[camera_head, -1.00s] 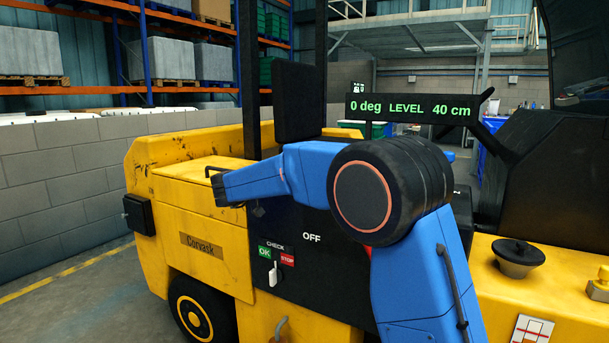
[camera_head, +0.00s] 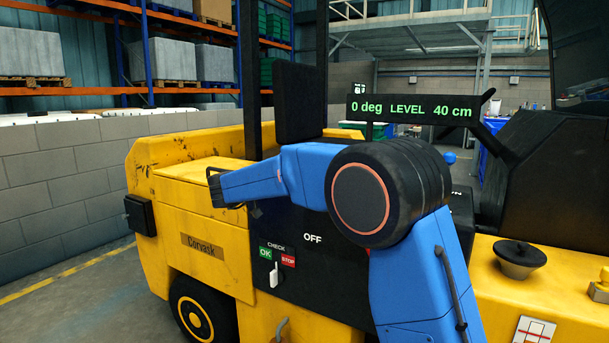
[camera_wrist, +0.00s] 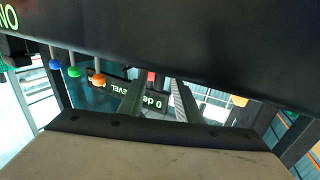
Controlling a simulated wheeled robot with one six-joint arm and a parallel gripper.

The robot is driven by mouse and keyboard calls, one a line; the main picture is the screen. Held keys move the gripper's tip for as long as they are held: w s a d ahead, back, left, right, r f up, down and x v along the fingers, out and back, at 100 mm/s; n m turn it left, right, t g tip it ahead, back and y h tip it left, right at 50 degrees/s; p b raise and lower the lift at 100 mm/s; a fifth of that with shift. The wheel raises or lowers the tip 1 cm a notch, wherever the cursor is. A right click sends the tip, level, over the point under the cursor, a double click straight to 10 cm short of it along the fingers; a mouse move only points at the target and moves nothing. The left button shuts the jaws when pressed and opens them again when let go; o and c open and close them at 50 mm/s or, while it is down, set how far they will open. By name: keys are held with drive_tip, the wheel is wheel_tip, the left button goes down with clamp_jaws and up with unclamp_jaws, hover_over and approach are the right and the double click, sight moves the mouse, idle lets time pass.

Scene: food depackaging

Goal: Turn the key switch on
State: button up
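The black control panel (camera_head: 290,225) of the yellow truck bears a white OFF label (camera_head: 312,238). Part of a second label (camera_head: 456,196) shows at the right edge of my arm, and an upside-down ON label (camera_wrist: 8,18) shows in the wrist view. The key switch cannot be made out in the head view; my blue arm covers the panel between the labels. My gripper (camera_wrist: 158,92) shows in the wrist view with its two dark fingers apart and nothing clearly between them. A small red thing (camera_wrist: 151,76) lies beyond the fingers. The head view does not show the gripper clearly.
A white lever (camera_head: 274,274) stands below green OK and red STOP labels. Blue (camera_wrist: 55,64), green (camera_wrist: 74,71) and orange (camera_wrist: 98,80) lever knobs are at left in the wrist view. A display (camera_head: 411,108) reads 0 deg, LEVEL, 40 cm. The black seat back (camera_head: 300,103) rises behind.

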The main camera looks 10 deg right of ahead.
drive_tip(key=v, duration=1.6)
drive_tip(key=shift+s+a, duration=0.15)
drive_tip(key=w+d+r+n+t+y, duration=0.2)
drive_tip(key=d+r+n+t+y, duration=0.7)
drive_tip(key=d+r+t+y, duration=0.4)
drive_tip(key=s+d+f+n+g+y, duration=0.1)
drive_tip(key=s+d+f+g, duration=0.4)
drive_tip(key=s+f, duration=0.7)
drive_tip(key=s+d+f+n+g+y, duration=0.1)
drive_tip(key=s+d+f+g, duration=0.3)
drive_tip(key=s+f, duration=0.8)
drive_tip(key=s+d+f+n+g, duration=0.1)
drive_tip(key=s+d+f+g, duration=0.4)
drive_tip(key=s+f, duration=0.8)
drive_tip(key=s+g, duration=0.2)
drive_tip(key=s, duration=0.6)
drive_tip(key=shift+s+d+g+y, duration=0.25)
drive_tip(key=shift+d+g+y, duration=0.05)
drive_tip(key=shift+d+y, duration=0.1)
